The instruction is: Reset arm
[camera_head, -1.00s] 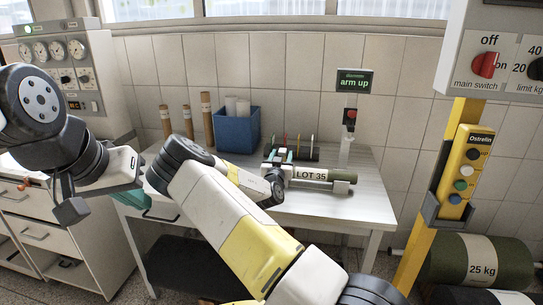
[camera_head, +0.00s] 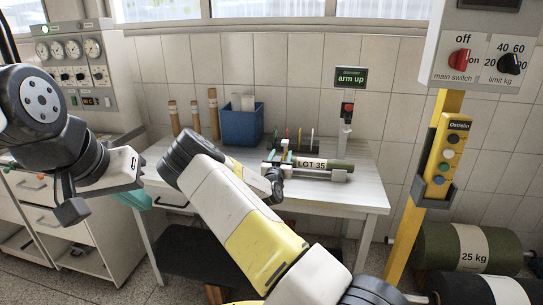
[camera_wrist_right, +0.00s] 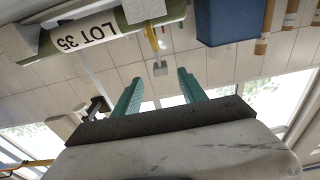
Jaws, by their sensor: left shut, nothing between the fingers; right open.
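My right arm reaches across the front of the table. Its gripper (camera_head: 279,157) is beside the left part of the green roll labelled LOT 35 (camera_head: 338,164), which lies on a holder on the table. In the right wrist view its two teal fingers (camera_wrist_right: 158,95) stand apart with nothing between them, and the roll (camera_wrist_right: 90,35) is at the upper left, outside them. My left gripper (camera_head: 140,199) is at the left, low in front of the table's left edge. Its teal fingers are shut and empty.
A yellow post (camera_head: 410,225) with a button pendant (camera_head: 446,155) and a switch box (camera_head: 480,60) stands right. A 25 kg roll (camera_head: 430,245) lies behind it.

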